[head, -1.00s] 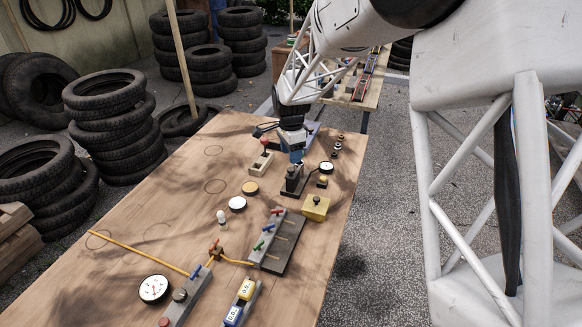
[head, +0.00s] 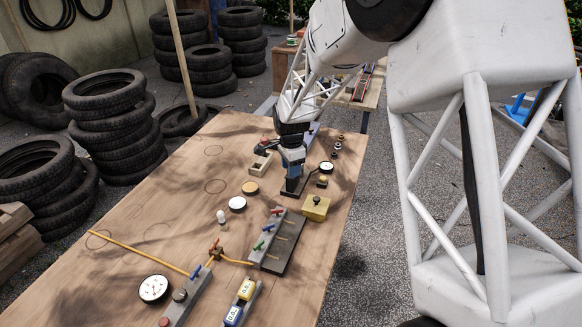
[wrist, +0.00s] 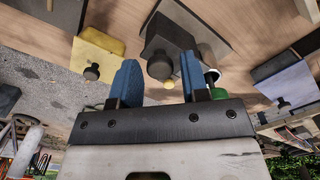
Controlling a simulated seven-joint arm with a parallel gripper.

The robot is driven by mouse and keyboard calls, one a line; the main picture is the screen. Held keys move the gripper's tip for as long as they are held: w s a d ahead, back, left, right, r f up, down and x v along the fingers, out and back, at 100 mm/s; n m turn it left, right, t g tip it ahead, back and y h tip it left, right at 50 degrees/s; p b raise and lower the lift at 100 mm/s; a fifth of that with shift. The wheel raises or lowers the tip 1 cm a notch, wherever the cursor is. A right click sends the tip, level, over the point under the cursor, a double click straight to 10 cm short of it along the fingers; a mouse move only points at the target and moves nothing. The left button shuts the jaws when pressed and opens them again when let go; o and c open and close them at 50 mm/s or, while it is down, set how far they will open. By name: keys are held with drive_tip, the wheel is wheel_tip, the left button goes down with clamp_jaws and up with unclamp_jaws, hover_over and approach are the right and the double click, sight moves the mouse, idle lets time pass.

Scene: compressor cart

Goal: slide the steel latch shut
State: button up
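My gripper (head: 292,170) is over the far part of the wooden workbench, pointing down at a dark base plate (head: 291,192). In the wrist view my gripper (wrist: 160,66) is open, with its two blue fingers apart. A dark round knob (wrist: 159,67) on a grey block (wrist: 170,37) shows between the fingertips, with no clear contact. The block sits on the dark plate. In the head view the gripper hides most of this block and knob. I cannot tell for sure which part is the steel latch.
A yellow box (head: 315,208) with a dark knob stands close to the gripper's right. A round gauge (head: 326,167) is just behind it. A pale block (head: 260,165) is to the left. Valve rows (head: 268,240) stand nearer. The bench's left middle is mostly clear.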

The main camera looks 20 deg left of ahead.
clamp_jaws()
drive_tip(key=shift+w, duration=1.65)
drive_tip(key=shift+o, duration=1.2)
unclamp_jaws()
drive_tip(key=shift+r, duration=0.15)
wheel_tip(320, 180, up, 8)
drive_tip(key=shift+f, duration=0.2)
